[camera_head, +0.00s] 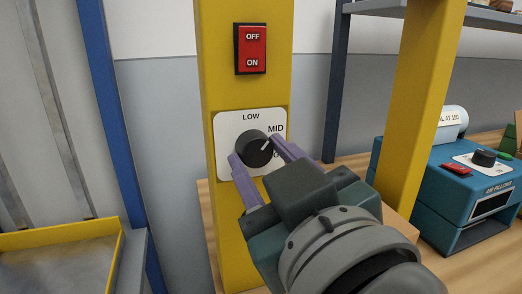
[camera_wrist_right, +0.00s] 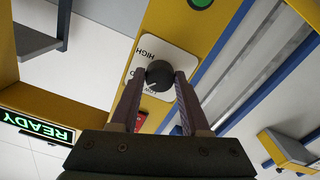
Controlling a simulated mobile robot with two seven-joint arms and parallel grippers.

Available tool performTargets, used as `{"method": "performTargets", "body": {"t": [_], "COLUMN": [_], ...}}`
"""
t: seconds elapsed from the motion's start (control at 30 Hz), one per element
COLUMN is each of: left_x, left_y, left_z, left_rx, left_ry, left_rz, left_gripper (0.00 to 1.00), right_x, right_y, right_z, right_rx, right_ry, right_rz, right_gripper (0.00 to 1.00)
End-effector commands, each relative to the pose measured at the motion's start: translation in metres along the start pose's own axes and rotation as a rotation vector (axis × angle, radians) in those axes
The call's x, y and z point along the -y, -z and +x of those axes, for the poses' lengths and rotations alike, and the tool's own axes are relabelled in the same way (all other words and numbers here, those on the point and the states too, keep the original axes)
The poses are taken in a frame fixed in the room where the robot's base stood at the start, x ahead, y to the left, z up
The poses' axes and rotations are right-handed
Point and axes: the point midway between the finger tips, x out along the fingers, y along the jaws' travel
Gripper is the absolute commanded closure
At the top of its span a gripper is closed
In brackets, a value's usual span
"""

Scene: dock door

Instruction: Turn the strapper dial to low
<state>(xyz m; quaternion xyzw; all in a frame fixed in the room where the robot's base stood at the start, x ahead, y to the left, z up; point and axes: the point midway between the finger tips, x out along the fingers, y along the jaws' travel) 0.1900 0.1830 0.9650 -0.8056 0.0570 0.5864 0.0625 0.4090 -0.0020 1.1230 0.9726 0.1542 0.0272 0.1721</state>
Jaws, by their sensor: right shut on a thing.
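The strapper dial (camera_head: 254,147) is a round black knob on a white plate (camera_head: 223,128) fixed to a yellow post. The plate reads LOW at the top and MID at the upper right; a third label is mostly hidden behind my finger. My right gripper (camera_head: 257,152) is shut on the dial, with one purple finger on each side. The dial (camera_wrist_right: 159,74) also shows between the fingertips in the right wrist view, near the word HIGH. My left gripper is not in view.
A red OFF/ON switch (camera_head: 250,49) sits above the dial on the yellow post (camera_head: 222,90). A teal air-pillow machine (camera_head: 440,185) with its own black knob stands on the wooden bench at right. A yellow-rimmed tray (camera_head: 65,238) is at lower left. A green READY sign (camera_wrist_right: 38,128) shows in the wrist view.

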Motion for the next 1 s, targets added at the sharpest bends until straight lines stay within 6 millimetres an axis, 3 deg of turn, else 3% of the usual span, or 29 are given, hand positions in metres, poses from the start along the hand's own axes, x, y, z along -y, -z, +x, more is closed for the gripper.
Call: {"method": "performTargets", "body": {"t": [0.6,1.0], "left_x": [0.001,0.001], "left_y": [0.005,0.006], "left_z": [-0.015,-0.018], "left_rx": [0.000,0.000], "left_ry": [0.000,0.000], "left_rz": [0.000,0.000], "left_gripper": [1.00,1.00], "right_x": [-0.001,-0.001], "right_y": [0.001,0.001], "right_z": [0.000,0.000], "right_rx": [0.000,-0.001], "right_ry": [0.000,-0.001], "right_rz": [-0.536,-0.695], "right_gripper": [1.00,1.00]}}
